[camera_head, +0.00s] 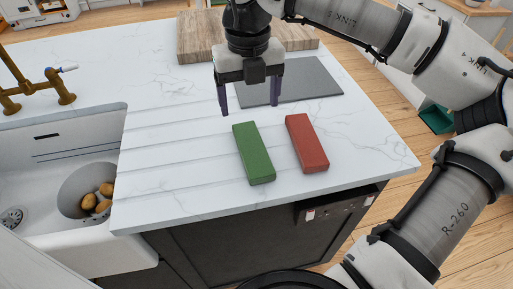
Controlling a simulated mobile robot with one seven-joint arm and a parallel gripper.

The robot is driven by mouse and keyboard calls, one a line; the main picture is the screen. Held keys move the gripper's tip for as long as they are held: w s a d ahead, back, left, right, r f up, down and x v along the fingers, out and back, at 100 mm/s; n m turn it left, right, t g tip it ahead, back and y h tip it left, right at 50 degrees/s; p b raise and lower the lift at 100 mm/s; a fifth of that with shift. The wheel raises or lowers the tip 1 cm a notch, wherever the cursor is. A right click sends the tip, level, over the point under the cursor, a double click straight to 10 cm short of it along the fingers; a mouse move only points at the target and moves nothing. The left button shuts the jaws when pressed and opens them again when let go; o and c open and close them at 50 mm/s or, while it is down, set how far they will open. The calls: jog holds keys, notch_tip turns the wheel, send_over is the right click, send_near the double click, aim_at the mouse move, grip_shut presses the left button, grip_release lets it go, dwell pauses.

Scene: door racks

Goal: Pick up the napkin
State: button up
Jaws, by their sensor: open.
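I cannot pick out anything that is clearly a napkin. A green rectangular block (254,153) and a red rectangular block (307,143) lie side by side, apart, near the front edge of the white marble counter (170,160). My gripper (250,106) points down with its two dark fingers spread and nothing between them. It appears above the counter, behind the green block in the picture. Its exact height is hard to tell. A flat dark grey panel (310,80) lies behind the fingers, partly hidden by them.
A wooden board (197,38) lies at the back of the counter, partly hidden by my arm. A white sink (85,150) with a brass tap (45,85) is at left, with several potatoes (89,201) in a round bowl-like recess. The counter's right edge is clear.

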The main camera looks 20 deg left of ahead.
jog(key=p, duration=0.1)
send_over(251, 143)
jog(key=f, duration=0.7)
jog(key=shift+s+f, duration=0.25)
jog(key=shift+s, duration=0.1)
jog(key=shift+w+f+p, duration=0.15)
jog(key=shift+f+p, duration=0.45)
jog(key=shift+f, duration=0.75)
jog(key=shift+w+f+p, duration=0.15)
jog(key=shift+f+p, duration=0.4)
jog(key=shift+f, duration=0.75)
jog(key=c, duration=1.1)
jog(key=shift+o, duration=0.2)
jog(key=shift+r, duration=0.15)
